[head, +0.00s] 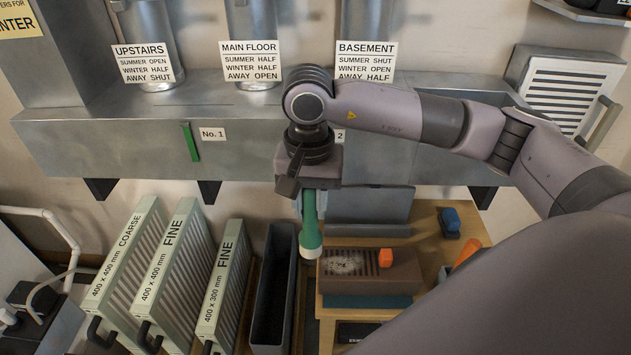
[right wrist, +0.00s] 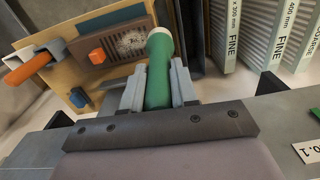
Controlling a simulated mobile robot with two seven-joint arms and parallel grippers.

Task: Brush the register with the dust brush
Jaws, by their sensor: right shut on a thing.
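The register (head: 403,276) is a brown slatted box on the wooden bench, with a pale dusty patch on its left part and an orange block (head: 385,258) on top. My right gripper (head: 311,202) is shut on a green dust brush (head: 308,228), which hangs down with its pale end lowest. That end is in front of the register's left edge in the head view; whether it touches is not clear. In the right wrist view the brush (right wrist: 157,88) sits between the two grey fingers, its pale end overlapping the register (right wrist: 103,56) near the dust. My left gripper is out of view.
An orange-handled tool (head: 467,252) and a blue block (head: 449,221) lie right of the register. A dark open bin (head: 271,310) and several filters (head: 222,280) stand to the left. The metal duct (head: 90,140) runs behind, with hanging labels above.

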